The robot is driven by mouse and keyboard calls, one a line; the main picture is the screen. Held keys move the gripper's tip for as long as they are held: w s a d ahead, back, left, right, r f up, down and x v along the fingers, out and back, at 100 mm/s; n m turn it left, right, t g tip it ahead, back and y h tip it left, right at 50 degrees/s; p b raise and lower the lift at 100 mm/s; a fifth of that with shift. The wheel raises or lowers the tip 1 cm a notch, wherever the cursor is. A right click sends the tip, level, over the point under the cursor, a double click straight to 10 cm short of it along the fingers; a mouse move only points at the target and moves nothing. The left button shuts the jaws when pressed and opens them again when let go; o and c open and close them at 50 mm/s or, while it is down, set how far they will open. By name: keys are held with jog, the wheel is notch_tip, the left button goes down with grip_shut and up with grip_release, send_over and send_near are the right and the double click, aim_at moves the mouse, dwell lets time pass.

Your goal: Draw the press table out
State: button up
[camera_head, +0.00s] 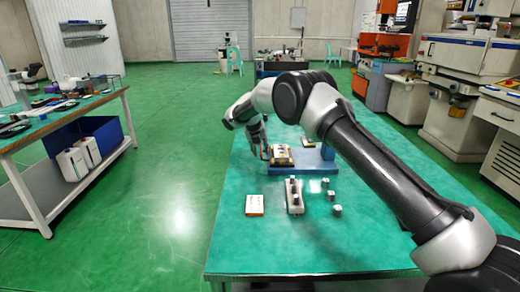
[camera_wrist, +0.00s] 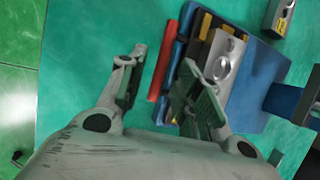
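The press table appears to be the small dark slide with yellow-and-black edging (camera_head: 281,155), at the left of a blue press base (camera_head: 315,165). In the wrist view it carries a silver block with round recesses (camera_wrist: 220,68). A red bar (camera_wrist: 172,60) runs along its near-left edge. My gripper (camera_wrist: 160,65) is open, with the red bar in the gap between its fingers, closer to the right finger. Whether a finger touches the bar cannot be told.
On the green table (camera_head: 235,225) lie a white-topped block (camera_head: 255,205), a holder with dark pegs (camera_head: 294,196) and several small metal pieces (camera_head: 337,210). A second yellow-edged item (camera_head: 307,143) is farther back. The tabletop left of the red bar is clear.

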jog(key=v, duration=1.2)
jog(key=s+d+f+m+g, duration=0.35)
jog(key=s+d+m, duration=0.25)
jog(key=s+m, duration=0.6)
jog(key=s+d+r+m+t, duration=0.1)
jog(key=s+d+r+m, duration=0.5)
jog(key=s+d, duration=0.5)
jog(key=s+d+r+m+t+y, duration=0.1)
jog(key=s+d+r+m, duration=0.5)
jog(key=s+d+m, duration=0.4)
jog(key=s+d+r+m+t+y, duration=0.1)
jog(key=s+d+r+m, duration=0.5)
jog(key=s+d, duration=0.5)
jog(key=s+m, duration=0.2)
jog(key=s, duration=0.6)
jog(key=shift+d, duration=0.4)
